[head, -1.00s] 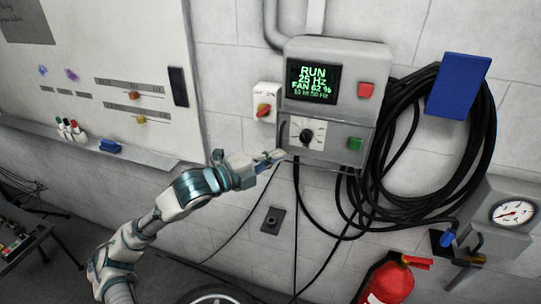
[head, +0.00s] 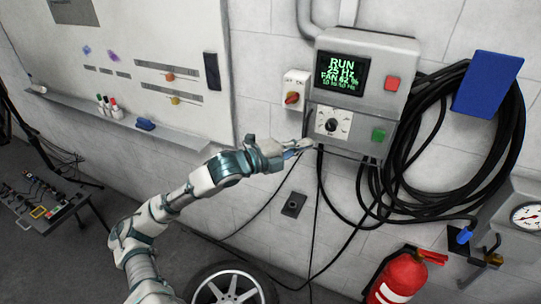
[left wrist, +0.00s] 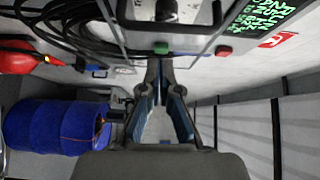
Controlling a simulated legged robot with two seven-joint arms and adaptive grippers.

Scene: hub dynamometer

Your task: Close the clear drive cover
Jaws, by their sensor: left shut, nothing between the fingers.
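The grey drive box (head: 352,45) hangs on the wall, with a lit display, and a knob (head: 331,125) on its lower panel. The clear drive cover (head: 350,155) shows only as thin edges around that lower panel; how far it stands open I cannot tell. Its edge also shows in the left wrist view (left wrist: 185,54), in front of the panel. My left gripper (head: 306,146) is shut and empty at the panel's lower left corner, close to the cover's edge; contact is unclear. Its fingers show in the left wrist view (left wrist: 166,75). My right gripper is not in view.
A red rotary switch (head: 292,98) sits left of the box. Cables drop below the box. A fire extinguisher (head: 401,280) and a wheel (head: 232,290) stand below.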

